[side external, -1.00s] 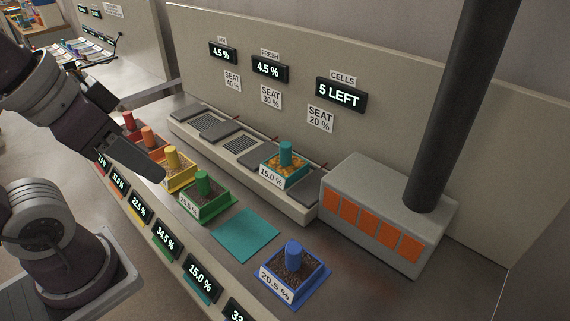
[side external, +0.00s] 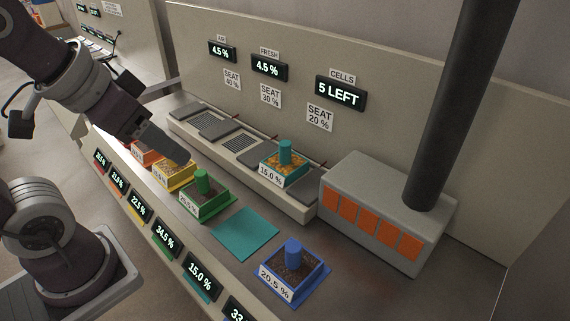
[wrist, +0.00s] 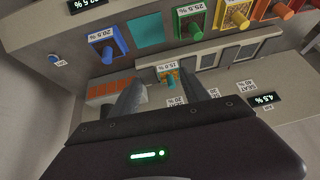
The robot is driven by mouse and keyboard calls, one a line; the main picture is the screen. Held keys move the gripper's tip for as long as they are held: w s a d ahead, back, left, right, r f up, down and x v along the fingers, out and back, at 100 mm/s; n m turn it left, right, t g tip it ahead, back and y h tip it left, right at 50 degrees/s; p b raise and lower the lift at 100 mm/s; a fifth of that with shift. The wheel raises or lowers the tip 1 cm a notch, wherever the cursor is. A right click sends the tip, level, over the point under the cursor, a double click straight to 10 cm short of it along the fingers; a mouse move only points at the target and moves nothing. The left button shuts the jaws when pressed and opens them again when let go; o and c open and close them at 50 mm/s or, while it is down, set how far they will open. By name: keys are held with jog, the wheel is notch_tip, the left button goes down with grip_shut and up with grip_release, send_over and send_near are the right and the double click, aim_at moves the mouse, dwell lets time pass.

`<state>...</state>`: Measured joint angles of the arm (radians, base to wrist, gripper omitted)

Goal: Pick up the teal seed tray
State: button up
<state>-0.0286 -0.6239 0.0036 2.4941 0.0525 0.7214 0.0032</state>
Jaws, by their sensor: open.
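The teal seed tray (side external: 282,168) sits upright on the 20 % seat of the long raised bench. It has a teal knob, orange-brown contents and a white 15.0 % label. In the wrist view the tray (wrist: 168,76) shows beyond and between my two fingers. My gripper (side external: 184,160) is open and empty, above the yellow tray, well left of the teal tray. Its fingers also show in the wrist view (wrist: 160,80), apart with nothing between them.
Yellow (side external: 175,175), green (side external: 206,199) and blue (side external: 292,272) trays stand in the front row. A bare teal pad (side external: 245,235) lies between green and blue. A grey box with orange panels (side external: 385,220) and a dark pipe (side external: 460,110) stand right of the teal tray.

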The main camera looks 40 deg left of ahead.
jog(key=m+t+y, duration=0.1)
jog(key=t, duration=0.1)
send_near(281, 147)
jog(key=s+a+r, duration=0.3)
jog(key=s+r, duration=0.3)
jog(key=s, duration=0.2)
jog(key=w+f+m+t, duration=0.1)
jog(key=w+f, duration=0.2)
jog(key=w, duration=0.3)
jog(key=w+f+t+h, duration=0.1)
jog(key=w+f, duration=0.1)
jog(key=f, duration=0.1)
jog(key=w+f+t+h, duration=0.1)
jog(key=w+f+h, duration=0.1)
jog(key=f, duration=0.1)
jog(key=w+d+f+m+t+h, duration=0.1)
jog(key=w+f+h, duration=0.1)
jog(key=f, duration=0.1)
jog(key=shift+w+f+t, duration=0.15)
jog(key=shift+f+t, duration=0.05)
jog(key=shift+t, duration=0.1)
jog(key=x, duration=0.7)
jog(key=shift+a, duration=0.15)
grip_shut()
